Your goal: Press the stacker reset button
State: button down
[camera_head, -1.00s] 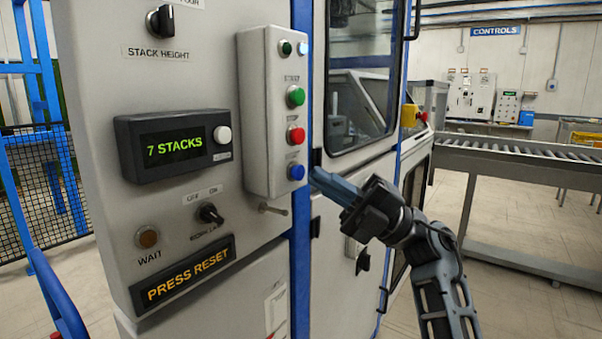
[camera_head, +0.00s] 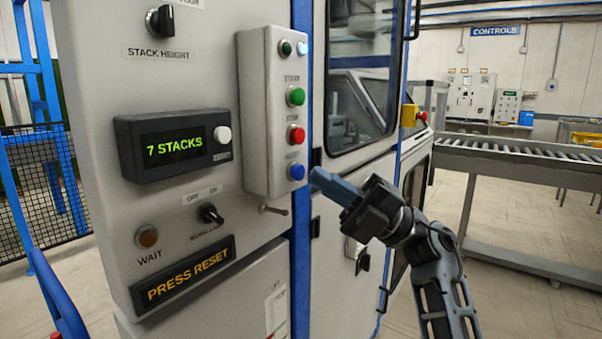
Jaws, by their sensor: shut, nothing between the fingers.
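A grey button box (camera_head: 268,120) stands out from the machine's front panel. It carries a green button (camera_head: 296,96), a red button (camera_head: 298,134) and a blue button (camera_head: 296,172) in a column. A small green button and a pale lit lamp (camera_head: 303,48) sit at its top. The labels by the buttons are too small to read surely. My gripper (camera_head: 314,176) is shut and empty, its fingertips just right of the blue button. I cannot tell whether they touch it. An amber sign (camera_head: 185,275) reads "PRESS RESET".
A counter display (camera_head: 173,148) reads "7 STACKS", with a white button (camera_head: 222,134) beside it. A toggle lever (camera_head: 272,210) sticks out below the button box. A roller conveyor (camera_head: 530,155) runs at the right. Open floor lies below it.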

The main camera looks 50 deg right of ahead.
jog(key=shift+w, duration=0.15)
jog(key=shift+w, duration=0.3)
jog(key=shift+w, duration=0.4)
dwell(0.7)
dwell(0.4)
jog(key=shift+s+p, duration=0.35)
jog(key=shift+s, duration=0.5)
jog(key=s, duration=0.5)
jog(key=shift+p, duration=0.35)
dwell(0.5)
